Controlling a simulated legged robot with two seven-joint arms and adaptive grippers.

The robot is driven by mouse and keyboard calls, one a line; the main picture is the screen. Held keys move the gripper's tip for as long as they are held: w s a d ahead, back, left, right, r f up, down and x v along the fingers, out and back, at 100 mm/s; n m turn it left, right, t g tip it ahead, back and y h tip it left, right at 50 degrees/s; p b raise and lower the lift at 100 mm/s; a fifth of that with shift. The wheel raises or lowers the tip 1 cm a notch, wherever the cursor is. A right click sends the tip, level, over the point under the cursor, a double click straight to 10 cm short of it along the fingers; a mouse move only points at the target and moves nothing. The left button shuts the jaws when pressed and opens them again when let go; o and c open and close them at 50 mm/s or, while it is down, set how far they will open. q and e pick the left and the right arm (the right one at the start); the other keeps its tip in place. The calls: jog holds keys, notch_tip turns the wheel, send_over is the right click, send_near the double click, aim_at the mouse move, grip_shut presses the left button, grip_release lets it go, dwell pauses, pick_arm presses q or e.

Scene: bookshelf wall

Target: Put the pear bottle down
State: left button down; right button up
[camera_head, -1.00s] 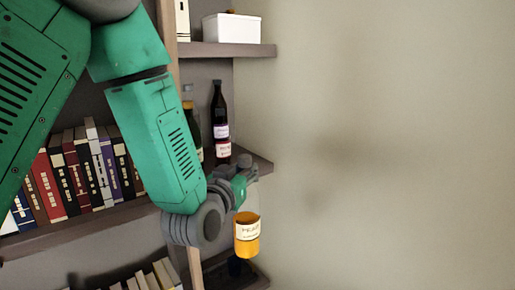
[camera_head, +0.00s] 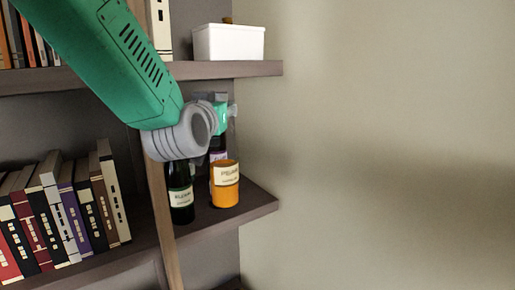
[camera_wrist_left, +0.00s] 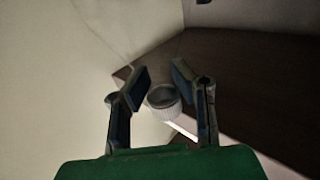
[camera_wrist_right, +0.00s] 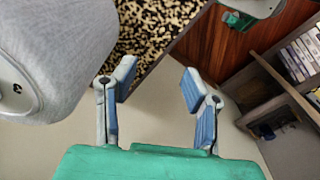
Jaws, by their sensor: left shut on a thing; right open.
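The pear bottle (camera_head: 225,192), orange with a cream label, is upright at the right end of the middle shelf (camera_head: 250,200). I cannot tell whether its base touches the shelf. My left gripper (camera_head: 226,112) is shut on its upper part, partly hidden by my arm. In the left wrist view a round pale top (camera_wrist_left: 163,97) shows between the fingers of my left gripper (camera_wrist_left: 156,88). My right gripper (camera_wrist_right: 157,95) is open and empty, away from the shelf.
A wooden upright (camera_head: 163,210) and several books (camera_head: 75,215) are further left. A white box (camera_head: 229,43) sits on the shelf above. The wall is at right.

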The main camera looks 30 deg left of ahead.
jog(key=f+b, duration=0.2)
jog(key=f, duration=0.2)
jog(key=shift+d+b, duration=0.25)
jog(key=shift+b, duration=0.15)
pick_arm(q)
jog(key=w+a+p, duration=0.2)
jog(key=w+p, duration=0.1)
jog(key=w, duration=1.4)
notch_tip(320, 180, down, 7)
jog(key=shift+w+p, duration=0.4)
jog(key=shift+p, duration=0.05)
jog(key=c, duration=1.4)
grip_release()
jog(key=shift+s+a+f, duration=0.1)
jog(key=shift+f, duration=0.05)
jog(key=shift+c, duration=0.2)
jog(key=shift+o, duration=0.4)
jog(key=shift+s+a, duration=0.1)
pick_arm(e)
jog(key=r, duration=0.4)
jog(key=shift+a+r, duration=0.1)
jog(key=shift+a, duration=0.25)
